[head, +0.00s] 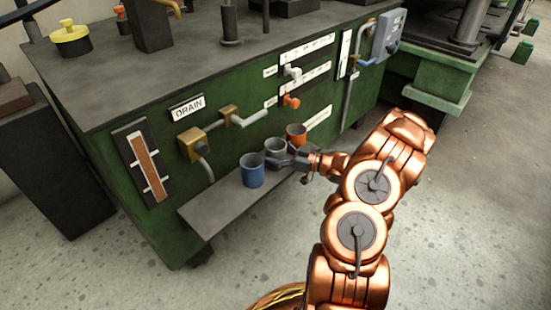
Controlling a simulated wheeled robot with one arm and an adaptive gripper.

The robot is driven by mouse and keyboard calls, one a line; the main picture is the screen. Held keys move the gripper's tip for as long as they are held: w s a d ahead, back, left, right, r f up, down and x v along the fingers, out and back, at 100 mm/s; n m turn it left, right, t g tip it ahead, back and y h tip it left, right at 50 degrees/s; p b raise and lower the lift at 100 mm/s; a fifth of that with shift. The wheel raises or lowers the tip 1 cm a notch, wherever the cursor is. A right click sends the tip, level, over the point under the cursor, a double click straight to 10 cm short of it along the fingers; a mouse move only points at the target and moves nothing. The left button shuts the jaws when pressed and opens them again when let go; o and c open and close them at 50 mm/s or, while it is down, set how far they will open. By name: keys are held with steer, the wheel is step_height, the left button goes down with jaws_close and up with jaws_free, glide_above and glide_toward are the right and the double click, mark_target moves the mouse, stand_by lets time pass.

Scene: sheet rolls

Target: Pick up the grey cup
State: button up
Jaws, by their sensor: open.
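The grey cup (274,147) stands upright on a grey shelf (209,211) on the front of the green machine. It is between a blue cup (252,173) at the lower left and an orange cup (297,132) at the upper right. My gripper (285,161) is open, close against the near, lower side of the grey cup. The lower part of the grey cup is partly hidden by the gripper and the blue cup. I cannot tell whether the fingers touch the cup.
Brass fittings and a grey pipe (206,166) stick out of the green machine (110,160) left of the cups. An orange valve (291,101) sits above the orange cup. The left end of the shelf is bare. Open concrete floor (470,210) lies to the right.

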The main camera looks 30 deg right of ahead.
steer(key=shift+c, duration=0.2)
steer(key=c, duration=1)
steer(key=shift+r, duration=0.1)
